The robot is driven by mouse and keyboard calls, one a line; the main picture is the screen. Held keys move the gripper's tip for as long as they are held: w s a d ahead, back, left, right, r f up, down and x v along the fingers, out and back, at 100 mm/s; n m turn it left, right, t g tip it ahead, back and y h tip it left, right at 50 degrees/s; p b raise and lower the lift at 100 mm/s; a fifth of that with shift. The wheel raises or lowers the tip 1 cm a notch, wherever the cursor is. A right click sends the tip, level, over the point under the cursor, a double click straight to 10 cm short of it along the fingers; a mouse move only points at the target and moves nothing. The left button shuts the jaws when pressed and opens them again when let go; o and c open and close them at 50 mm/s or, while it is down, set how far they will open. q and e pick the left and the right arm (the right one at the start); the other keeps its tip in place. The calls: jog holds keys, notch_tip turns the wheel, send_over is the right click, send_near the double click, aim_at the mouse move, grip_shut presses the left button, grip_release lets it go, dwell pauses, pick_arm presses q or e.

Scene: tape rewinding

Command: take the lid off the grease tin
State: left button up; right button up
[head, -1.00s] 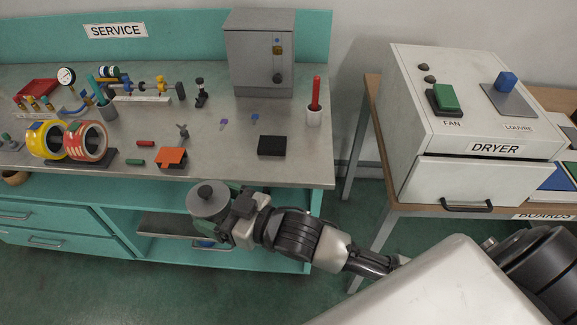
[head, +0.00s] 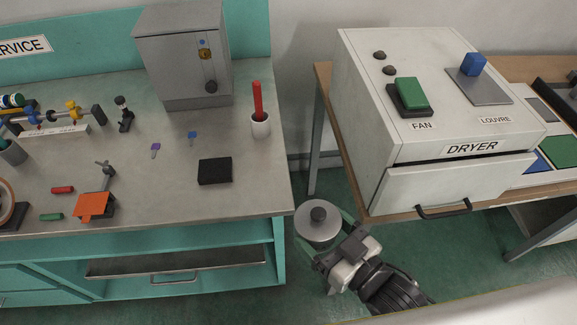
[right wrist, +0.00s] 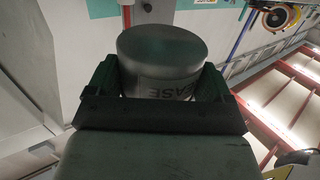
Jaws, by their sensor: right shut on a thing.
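The grease tin (head: 307,233) is a grey round tin. The tin is held in the air over the gap between the service bench and the dryer table. In the right wrist view, the tin (right wrist: 163,68) sits between the fingers, with part of its lettering, "EASE", showing and a flat dark end above it. No knob shows there. My left gripper is not in view.
The dryer (head: 400,150) stands on a wooden table at right.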

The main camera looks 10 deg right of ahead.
aim_at(302, 208)
jog(key=shift+w+r, duration=0.1)
jog(key=shift+w, duration=0.15)
jog(key=x, duration=0.5)
jog(key=shift+w+a+r+p, duration=0.15)
jog(key=shift+r+p, duration=0.2)
jog(key=shift+p, duration=0.05)
jog(key=x, duration=0.7)
jog(key=shift+w+a+p, duration=0.3)
jog(key=shift+w, duration=0.15)
jog(key=x, duration=0.3)
jog(key=shift+w+a+r, duration=0.1)
jog(key=shift+w+a, duration=0.05)
jog(key=shift+w, duration=0.1)
jog(key=shift+w+a+f, duration=0.1)
jog(key=shift+w+f, duration=0.05)
jog(key=shift+f, duration=0.15)
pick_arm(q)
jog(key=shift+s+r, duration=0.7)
pick_arm(e)
jog(key=shift+f, duration=0.5)
